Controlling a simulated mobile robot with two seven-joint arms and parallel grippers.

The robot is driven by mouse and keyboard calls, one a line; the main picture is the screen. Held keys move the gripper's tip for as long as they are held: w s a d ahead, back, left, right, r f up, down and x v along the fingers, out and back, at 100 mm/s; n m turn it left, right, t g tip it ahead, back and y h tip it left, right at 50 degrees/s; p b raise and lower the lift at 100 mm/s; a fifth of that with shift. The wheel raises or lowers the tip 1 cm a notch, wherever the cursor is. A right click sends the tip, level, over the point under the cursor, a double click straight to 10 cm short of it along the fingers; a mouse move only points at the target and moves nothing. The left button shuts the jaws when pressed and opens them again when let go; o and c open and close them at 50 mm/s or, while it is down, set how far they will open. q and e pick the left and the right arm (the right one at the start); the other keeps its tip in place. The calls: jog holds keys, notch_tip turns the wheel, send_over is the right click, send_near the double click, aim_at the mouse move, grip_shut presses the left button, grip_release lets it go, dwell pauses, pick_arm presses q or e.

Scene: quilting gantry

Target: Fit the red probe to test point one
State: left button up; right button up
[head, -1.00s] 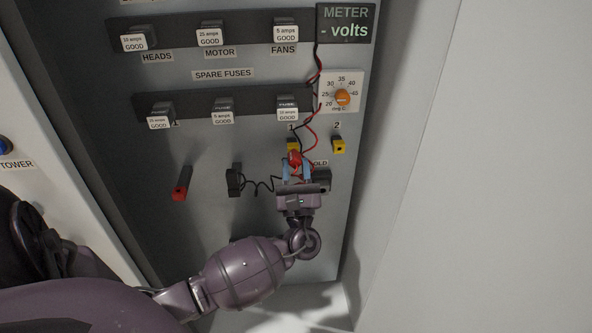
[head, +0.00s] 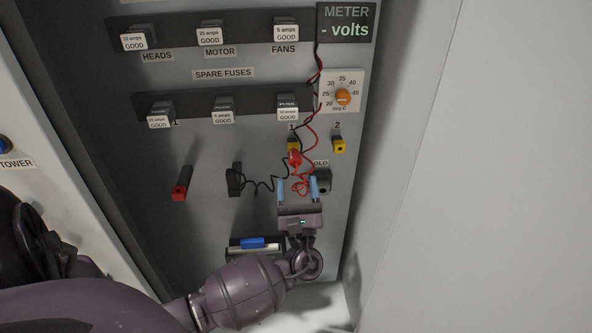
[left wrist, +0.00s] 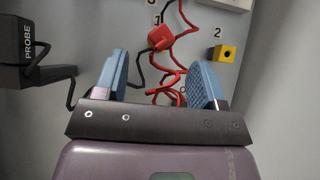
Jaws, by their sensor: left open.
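The red probe (head: 294,158) sits at the yellow socket of test point one (head: 292,146), under the label 1, with its red wire trailing below it. In the left wrist view the red probe (left wrist: 161,38) covers most of that socket, so how deep it sits cannot be told. My left gripper (head: 298,186) is open and empty just below the probe, its blue fingers apart and clear of it. In the left wrist view my open left gripper (left wrist: 160,82) has the red wire loops beyond its fingers. My right gripper is not in view.
The yellow socket of test point two (head: 338,145) is free at the right. A black probe holder (head: 234,180) with a black wire is at the left. A red-ended handle (head: 180,188) sticks out farther left. The meter (head: 345,24) reads "- volts".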

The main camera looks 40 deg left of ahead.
pick_arm(q)
jog(key=v, duration=0.6)
jog(key=shift+d+f, duration=0.15)
jog(key=shift+f, duration=0.05)
jog(key=shift+s, duration=0.1)
dwell(0.3)
